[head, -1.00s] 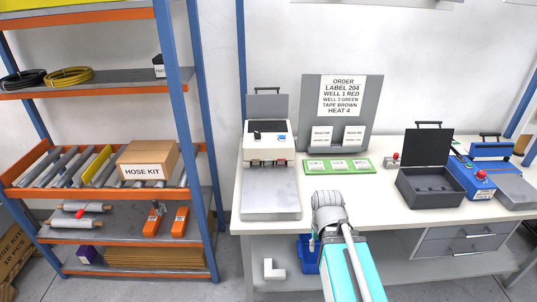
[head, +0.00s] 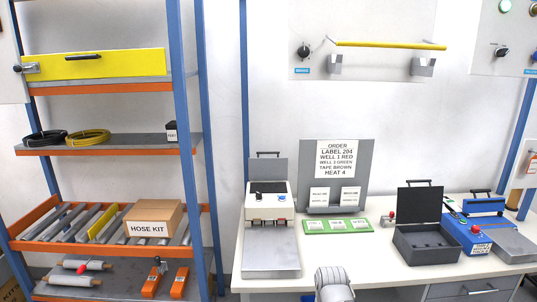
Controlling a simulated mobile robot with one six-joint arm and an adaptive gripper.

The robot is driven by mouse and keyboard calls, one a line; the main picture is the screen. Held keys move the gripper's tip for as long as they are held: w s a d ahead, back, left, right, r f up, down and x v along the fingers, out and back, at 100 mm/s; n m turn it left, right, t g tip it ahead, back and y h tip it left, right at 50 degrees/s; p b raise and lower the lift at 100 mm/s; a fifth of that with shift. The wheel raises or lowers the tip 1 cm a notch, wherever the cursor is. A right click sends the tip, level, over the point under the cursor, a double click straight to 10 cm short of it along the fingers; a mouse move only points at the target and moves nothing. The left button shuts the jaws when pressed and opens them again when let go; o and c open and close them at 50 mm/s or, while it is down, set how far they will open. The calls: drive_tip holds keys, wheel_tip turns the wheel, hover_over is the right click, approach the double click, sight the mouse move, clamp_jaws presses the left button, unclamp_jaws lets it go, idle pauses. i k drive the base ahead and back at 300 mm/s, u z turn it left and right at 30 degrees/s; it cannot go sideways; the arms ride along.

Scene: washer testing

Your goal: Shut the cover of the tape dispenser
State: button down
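No readable label names the tape dispenser, so I cannot tell which machine it is. A white and grey machine (head: 268,206) stands at the left of the workbench, with a flat grey plate in front and an upright grey panel with a handle behind. A dark grey case (head: 427,241) further right has its black lid (head: 420,206) raised open. A blue machine (head: 468,235) with a red button stands at the right, its blue handled top part behind. A grey rounded part of my arm shows at the bottom centre; my gripper's fingers are not visible.
The workbench (head: 385,262) has free room at its front middle. An order board (head: 336,175) stands at the back with a green tray (head: 337,225) before it. A shelf rack with a hose kit box (head: 153,221) stands left. A wall panel with a yellow bar (head: 390,45) hangs above.

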sight(260, 169)
drive_tip(key=k, duration=1)
drive_tip(key=u, duration=0.5)
drive_tip(key=i, duration=2.05)
drive_tip(key=z, duration=0.5)
